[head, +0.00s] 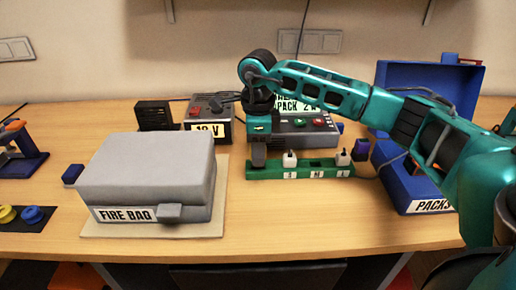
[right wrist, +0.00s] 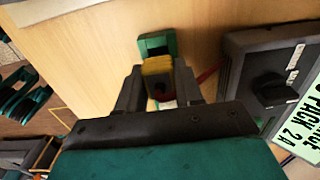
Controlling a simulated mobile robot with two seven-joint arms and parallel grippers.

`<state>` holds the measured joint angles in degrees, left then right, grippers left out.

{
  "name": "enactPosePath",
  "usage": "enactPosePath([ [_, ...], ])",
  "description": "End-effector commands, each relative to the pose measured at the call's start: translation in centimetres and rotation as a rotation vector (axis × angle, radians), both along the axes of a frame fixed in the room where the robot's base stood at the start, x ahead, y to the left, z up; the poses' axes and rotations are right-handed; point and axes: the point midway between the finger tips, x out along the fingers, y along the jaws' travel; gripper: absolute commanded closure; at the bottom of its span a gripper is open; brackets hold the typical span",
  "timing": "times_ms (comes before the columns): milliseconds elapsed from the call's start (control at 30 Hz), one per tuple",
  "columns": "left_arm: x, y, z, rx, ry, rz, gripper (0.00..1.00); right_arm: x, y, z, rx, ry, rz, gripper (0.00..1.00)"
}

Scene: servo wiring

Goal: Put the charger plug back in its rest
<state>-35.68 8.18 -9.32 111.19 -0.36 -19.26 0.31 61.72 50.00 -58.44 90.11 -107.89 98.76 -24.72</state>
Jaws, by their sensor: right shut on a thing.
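My right gripper (head: 258,155) points down at the left end of a green rail (head: 318,172) on the table. In the right wrist view the gripper (right wrist: 160,98) is shut on a yellow plug (right wrist: 157,68). A green piece (right wrist: 156,43) shows just beyond the plug. Whether the plug is seated in it or only above it I cannot tell. In the head view the gripper hides the plug. My left gripper is not in view.
A grey box marked FIRE BAG (head: 150,170) stands left of the rail. An open blue case (head: 405,188) is at right. The table front is clear.

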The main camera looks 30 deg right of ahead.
Motion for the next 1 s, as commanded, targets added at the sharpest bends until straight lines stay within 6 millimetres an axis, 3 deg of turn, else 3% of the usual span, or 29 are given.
enactPosePath([
  [800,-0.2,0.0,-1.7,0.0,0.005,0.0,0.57,0.0,0.0,-2.2,0.0,0.001,0.0,0.99],
  [833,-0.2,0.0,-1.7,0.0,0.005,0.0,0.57,0.0,0.0,-2.2,0.0,0.001,0.0,0.63],
  [1000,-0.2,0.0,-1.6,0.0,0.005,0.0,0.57,0.0,0.0,-2.1,0.0,0.001,0.0,0.47],
])
